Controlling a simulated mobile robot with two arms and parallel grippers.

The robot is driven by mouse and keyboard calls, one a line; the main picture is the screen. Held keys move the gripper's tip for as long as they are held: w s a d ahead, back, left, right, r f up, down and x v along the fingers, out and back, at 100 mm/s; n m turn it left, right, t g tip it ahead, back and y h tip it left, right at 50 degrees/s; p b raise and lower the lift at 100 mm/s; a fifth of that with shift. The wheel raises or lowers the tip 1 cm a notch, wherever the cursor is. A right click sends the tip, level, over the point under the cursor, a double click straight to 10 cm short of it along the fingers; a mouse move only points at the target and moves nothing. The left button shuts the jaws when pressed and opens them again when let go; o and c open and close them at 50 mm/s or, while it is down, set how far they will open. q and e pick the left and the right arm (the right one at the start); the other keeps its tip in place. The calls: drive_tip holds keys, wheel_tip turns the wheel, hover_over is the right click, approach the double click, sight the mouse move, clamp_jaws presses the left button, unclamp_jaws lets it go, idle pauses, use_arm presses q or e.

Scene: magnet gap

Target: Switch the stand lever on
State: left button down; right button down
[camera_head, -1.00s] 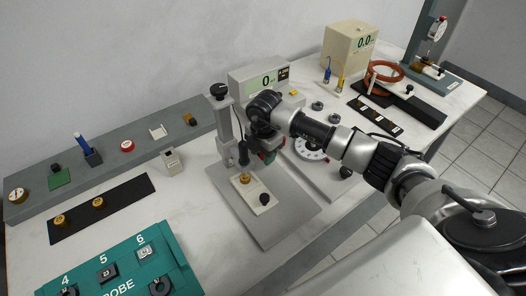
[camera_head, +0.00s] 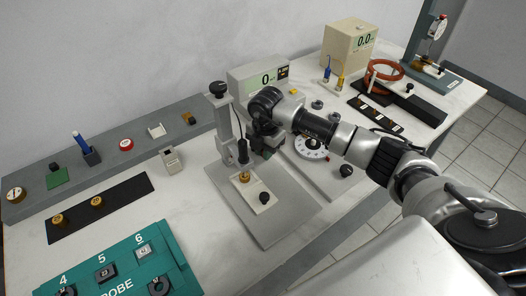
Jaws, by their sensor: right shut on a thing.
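The grey stand (camera_head: 222,125) has an upright post with a black knob on top and a flat base plate (camera_head: 235,222). A dark probe (camera_head: 243,153) hangs from it, its tip at or very near a brass cylinder (camera_head: 244,177) on a pale block (camera_head: 254,197). My right gripper (camera_head: 266,147) is beside the post, to its right. It is shut on what appears to be the stand lever, mostly hidden by the jaws. A small dark green patch shows by the jaws. My left gripper is not in view.
A dial unit (camera_head: 311,146) is to the right. A teal probe case (camera_head: 125,262) lies at the front left. A grey shelf (camera_head: 105,160) with small parts runs along the back left.

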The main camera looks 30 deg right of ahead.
drive_tip(key=n, duration=0.1)
drive_tip(key=d+n+b, duration=0.1)
drive_tip(key=w+n+b, duration=0.1)
drive_tip(key=n, duration=0.1)
drive_tip(key=shift+d, duration=0.3)
drive_tip(key=shift+w+d+n+b, duration=0.25)
drive_tip(key=shift+n+b, duration=0.2)
drive_tip(key=shift+n, duration=0.65)
drive_tip(key=shift+w+d+n+b, duration=0.25)
drive_tip(key=shift+n+b, duration=0.2)
drive_tip(key=shift+n, duration=0.65)
drive_tip(key=shift+r, duration=0.1)
drive_tip(key=c, duration=1.1)
unclamp_jaws()
drive_tip(key=shift+o, duration=0.2)
